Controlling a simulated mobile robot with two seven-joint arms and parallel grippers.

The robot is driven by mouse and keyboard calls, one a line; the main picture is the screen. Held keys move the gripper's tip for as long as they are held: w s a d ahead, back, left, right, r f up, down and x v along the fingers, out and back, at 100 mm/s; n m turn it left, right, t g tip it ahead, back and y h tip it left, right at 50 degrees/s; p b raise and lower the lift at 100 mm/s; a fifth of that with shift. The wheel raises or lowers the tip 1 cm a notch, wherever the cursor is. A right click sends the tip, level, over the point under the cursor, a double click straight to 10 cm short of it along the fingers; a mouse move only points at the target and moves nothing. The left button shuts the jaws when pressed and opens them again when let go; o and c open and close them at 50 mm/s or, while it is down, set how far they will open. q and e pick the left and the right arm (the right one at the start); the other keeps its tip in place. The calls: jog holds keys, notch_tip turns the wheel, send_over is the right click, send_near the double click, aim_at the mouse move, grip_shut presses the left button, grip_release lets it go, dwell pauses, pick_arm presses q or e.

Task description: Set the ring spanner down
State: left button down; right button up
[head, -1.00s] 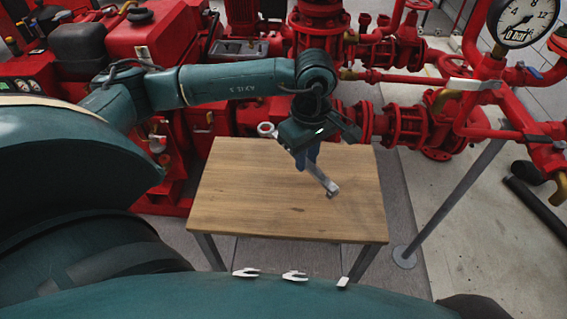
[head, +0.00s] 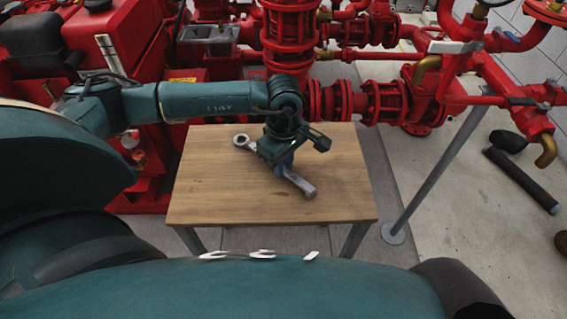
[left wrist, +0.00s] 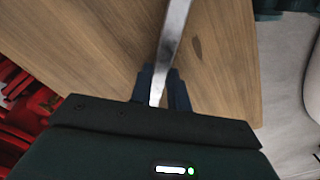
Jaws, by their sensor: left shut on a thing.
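The ring spanner (head: 300,184) is a grey metal tool with a ring at its upper left end. In the head view it lies slantwise low over the wooden table (head: 210,195), or on it; I cannot tell whether it touches. My left gripper (head: 281,170) is over the middle of the spanner, pointing down, and is shut on its shaft. The left wrist view shows the shaft (left wrist: 172,40) between the two dark fingers (left wrist: 162,88), with the table top below. The gripper hides the middle of the spanner. My right gripper is not in view.
Red pumps and pipework (head: 385,100) stand behind the table. A grey post (head: 440,175) stands on the floor to the right of the table. The table's front and left parts are clear.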

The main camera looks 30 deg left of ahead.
pick_arm(q)
jog(key=c, duration=1.3)
grip_release()
jog(key=shift+c, duration=0.2)
